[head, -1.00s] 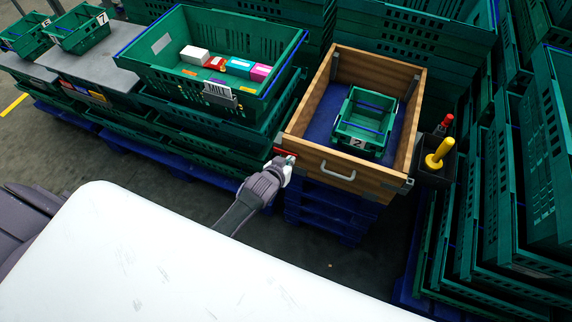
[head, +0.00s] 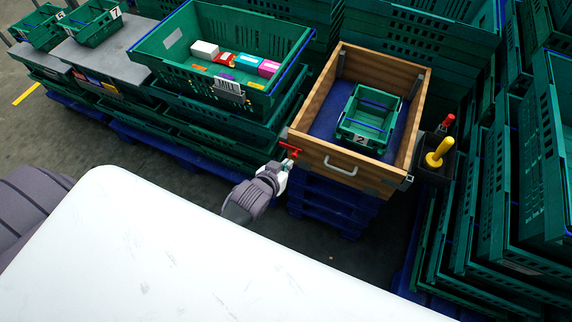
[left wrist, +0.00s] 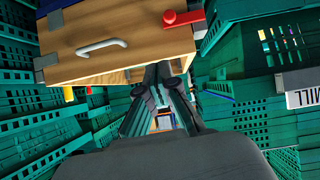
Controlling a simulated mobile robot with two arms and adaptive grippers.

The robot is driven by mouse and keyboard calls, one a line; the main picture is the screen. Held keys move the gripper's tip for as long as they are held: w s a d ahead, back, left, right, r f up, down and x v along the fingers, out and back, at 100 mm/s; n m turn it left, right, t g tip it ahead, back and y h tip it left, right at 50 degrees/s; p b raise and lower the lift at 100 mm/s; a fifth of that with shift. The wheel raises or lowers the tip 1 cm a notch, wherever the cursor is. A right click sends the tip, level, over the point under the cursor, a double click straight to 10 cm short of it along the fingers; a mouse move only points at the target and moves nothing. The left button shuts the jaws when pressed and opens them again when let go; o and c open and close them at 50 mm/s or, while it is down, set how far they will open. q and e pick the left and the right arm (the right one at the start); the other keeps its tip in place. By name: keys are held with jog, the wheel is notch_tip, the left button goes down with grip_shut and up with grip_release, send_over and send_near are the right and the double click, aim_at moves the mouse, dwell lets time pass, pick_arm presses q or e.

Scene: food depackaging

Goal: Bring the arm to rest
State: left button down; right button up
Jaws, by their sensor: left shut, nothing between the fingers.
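My left gripper (head: 284,166) is just in front of the left front corner of the wooden crate (head: 318,154), close to a red latch handle (head: 289,149). In the left wrist view my left gripper (left wrist: 163,78) shows its dark fingers closed together with nothing between them. There the red latch handle (left wrist: 184,18) is above and to the right of the fingertips, apart from them. The wooden crate (left wrist: 140,38) fills the top of that view. My right gripper is in neither view.
A small green crate numbered 2 (head: 361,139) sits inside the wooden crate, on a blue pallet stack (head: 325,205). A black holder (head: 437,167) is right. Green crate stacks (head: 490,195) crowd the right side.

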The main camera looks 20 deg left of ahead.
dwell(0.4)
pick_arm(q)
jog(key=s+f+m+g, duration=0.1)
jog(key=s+f+g, duration=0.2)
jog(key=s+f, duration=0.65)
jog(key=s+f+m+g, duration=0.15)
jog(key=s+f, duration=0.45)
jog(key=f, duration=0.7)
jog(key=s+a+f+g, duration=0.1)
jog(key=s+f+g, duration=0.1)
jog(key=s, duration=0.6)
jog(key=s+a+f+g, duration=0.1)
jog(key=s+f+g, duration=0.1)
jog(key=s+f, duration=0.3)
jog(key=s+a+f+g, duration=0.1)
jog(key=s+f, duration=0.3)
jog(key=s, duration=0.7)
jog(key=shift+a+g, duration=0.35)
jog(key=shift+g, duration=0.1)
